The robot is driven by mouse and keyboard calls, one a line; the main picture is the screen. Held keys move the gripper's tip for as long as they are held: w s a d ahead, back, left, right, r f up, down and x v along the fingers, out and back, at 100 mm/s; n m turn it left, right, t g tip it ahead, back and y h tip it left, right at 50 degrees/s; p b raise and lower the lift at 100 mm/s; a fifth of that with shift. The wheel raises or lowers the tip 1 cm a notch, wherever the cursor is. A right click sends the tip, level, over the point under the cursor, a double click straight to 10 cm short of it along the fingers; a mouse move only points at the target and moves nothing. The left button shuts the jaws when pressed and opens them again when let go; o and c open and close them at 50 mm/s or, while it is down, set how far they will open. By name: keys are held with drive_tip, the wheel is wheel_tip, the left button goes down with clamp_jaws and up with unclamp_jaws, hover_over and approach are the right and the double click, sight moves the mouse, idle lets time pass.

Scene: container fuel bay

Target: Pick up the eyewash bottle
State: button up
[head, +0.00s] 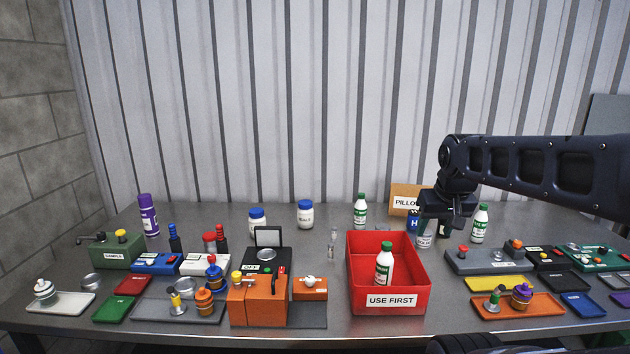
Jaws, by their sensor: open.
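White bottles with green caps and green labels could be the eyewash bottle, but their labels are too small to read. One green-capped bottle (384,264) stands in the red bin (358,270) marked "USE FIRST". Another bottle (360,211) stands at the back, left of the cardboard box, and a third bottle (480,224) stands right of my gripper. My gripper (438,222) is open and points down over the back right of the table. A pale container (425,241) stands just below or behind its fingers, partly hidden; I cannot tell whether they touch.
A cardboard box (404,195) marked "PILLO" and a blue item (412,222) stand behind my gripper. White jars with blue lids (305,214) stand at the back. An orange box (258,300), small devices and coloured trays crowd the front left; more trays (517,306) fill the right.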

drive_tip(key=shift+r, duration=0.1)
idle(0.4)
drive_tip(key=w+d+f+m+t, duration=0.1)
drive_tip(key=w+d+m+t, duration=0.15)
drive_tip(key=w, duration=0.65)
drive_tip(key=w+d+f+m+t+h, duration=0.1)
drive_tip(key=w+d+f, duration=0.15)
drive_tip(key=w, duration=0.65)
drive_tip(key=w+d+f+m+t, duration=0.1)
drive_tip(key=w+d+m+t, duration=0.15)
drive_tip(key=w, duration=0.75)
drive_tip(key=m+h, duration=0.5)
drive_tip(key=h, duration=0.8)
approach(482, 207)
drive_tip(key=d+f, duration=0.1)
drive_tip(key=shift+t, duration=0.3)
drive_tip(key=x, duration=0.5)
drive_tip(key=shift+w, duration=0.4)
drive_tip(key=shift+r+x, duration=0.15)
drive_tip(key=shift+x, duration=1.15)
drive_tip(key=shift+r+x, duration=0.15)
drive_tip(key=shift+x, duration=1.2)
